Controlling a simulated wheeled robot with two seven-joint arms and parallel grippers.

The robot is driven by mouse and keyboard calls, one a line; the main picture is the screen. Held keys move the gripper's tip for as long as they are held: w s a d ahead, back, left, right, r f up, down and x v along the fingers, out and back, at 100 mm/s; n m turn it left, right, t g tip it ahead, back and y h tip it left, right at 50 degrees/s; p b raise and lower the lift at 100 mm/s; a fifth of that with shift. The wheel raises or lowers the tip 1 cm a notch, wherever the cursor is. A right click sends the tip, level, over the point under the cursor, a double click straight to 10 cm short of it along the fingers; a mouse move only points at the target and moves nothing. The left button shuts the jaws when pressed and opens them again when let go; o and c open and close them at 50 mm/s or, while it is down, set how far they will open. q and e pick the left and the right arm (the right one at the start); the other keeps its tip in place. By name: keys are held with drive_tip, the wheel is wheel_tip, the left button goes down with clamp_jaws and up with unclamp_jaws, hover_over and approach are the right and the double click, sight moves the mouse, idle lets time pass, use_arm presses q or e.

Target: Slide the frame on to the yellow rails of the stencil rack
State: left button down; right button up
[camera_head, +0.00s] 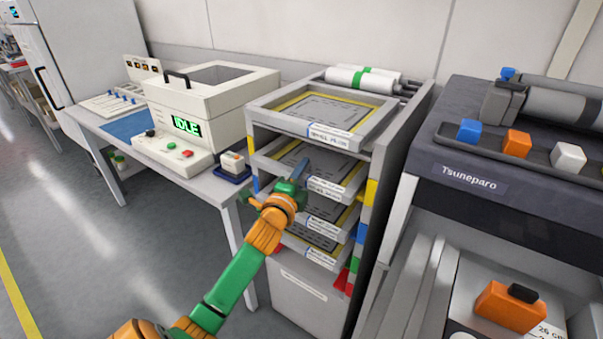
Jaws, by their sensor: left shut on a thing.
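The stencil rack (381,215) stands in the middle, with coloured marks down its front posts. The yellow mark (371,192) is on the right post, by the second level from the top. A grey frame (345,178) with yellow inner edging and a white front label is at that level, its front end sticking out of the rack. My left gripper (296,182) is shut at this frame's front, covering part of its front edge. The fingertips are partly hidden, and I cannot tell whether the frame's sides sit on the yellow rails. My right gripper is not in view.
Another frame (365,127) lies on the rack top, before white rolls (362,79). More frames (313,252) sit on lower levels. A table (110,130) with an IDLE machine (212,100) stands left, a dark Tsuneparo machine (505,195) close right. The floor at left is clear.

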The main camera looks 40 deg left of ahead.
use_arm(q)
drive_tip(key=shift+w+r, duration=0.1)
drive_tip(key=shift+w, duration=0.1)
unclamp_jaws()
drive_tip(key=shift+s, duration=0.1)
idle(0.8)
drive_tip(key=shift+r+p, duration=0.55)
drive_tip(key=shift+p, duration=0.15)
drive_tip(key=p+v, duration=0.3)
drive_tip(key=v, duration=0.5)
